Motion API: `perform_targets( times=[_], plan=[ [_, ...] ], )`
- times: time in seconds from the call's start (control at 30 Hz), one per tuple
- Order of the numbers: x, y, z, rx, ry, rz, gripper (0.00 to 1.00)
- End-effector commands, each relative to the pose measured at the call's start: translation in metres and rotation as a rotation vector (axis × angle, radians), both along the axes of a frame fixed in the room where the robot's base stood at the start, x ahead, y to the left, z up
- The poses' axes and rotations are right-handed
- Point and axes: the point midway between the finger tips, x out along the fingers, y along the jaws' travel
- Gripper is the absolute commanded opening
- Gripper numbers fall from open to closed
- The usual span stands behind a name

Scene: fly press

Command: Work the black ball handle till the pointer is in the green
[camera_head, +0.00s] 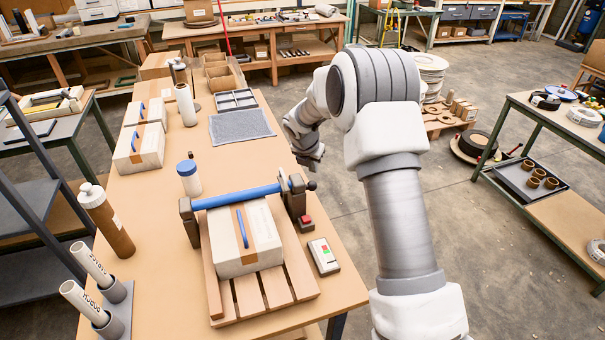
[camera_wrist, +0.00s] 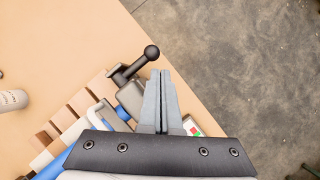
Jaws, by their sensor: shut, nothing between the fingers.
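The black ball handle (camera_wrist: 151,52) shows in the wrist view, on a short dark crank from a grey block. In the head view the handle (camera_head: 311,186) is small, at the right end of the blue bar (camera_head: 240,196). My gripper (camera_wrist: 160,72) is shut and empty. Its fingertips appear just below and slightly right of the ball in the wrist view; I cannot tell whether they touch. A white panel (camera_head: 324,256) with green and red marks lies right of the press; it is partly hidden in the wrist view (camera_wrist: 192,126). I cannot make out a pointer.
A white taped box (camera_head: 232,258) sits under the bar on a wooden pallet (camera_head: 285,288). A red button (camera_head: 306,222) is by the right post. A white bottle (camera_head: 188,178) with a blue cap stands behind the press. Open floor lies right of the table.

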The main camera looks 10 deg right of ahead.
Motion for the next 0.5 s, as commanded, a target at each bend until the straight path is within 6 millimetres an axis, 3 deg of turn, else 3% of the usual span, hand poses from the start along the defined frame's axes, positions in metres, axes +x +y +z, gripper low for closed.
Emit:
perform_targets(
  times=[0.2,0.5],
  plan=[
    [0.008,0.003,-0.018,-0.034,0.022,0.091,0.0],
    [0.01,0.004,-0.021,-0.041,0.025,0.106,0.0]
  ],
)
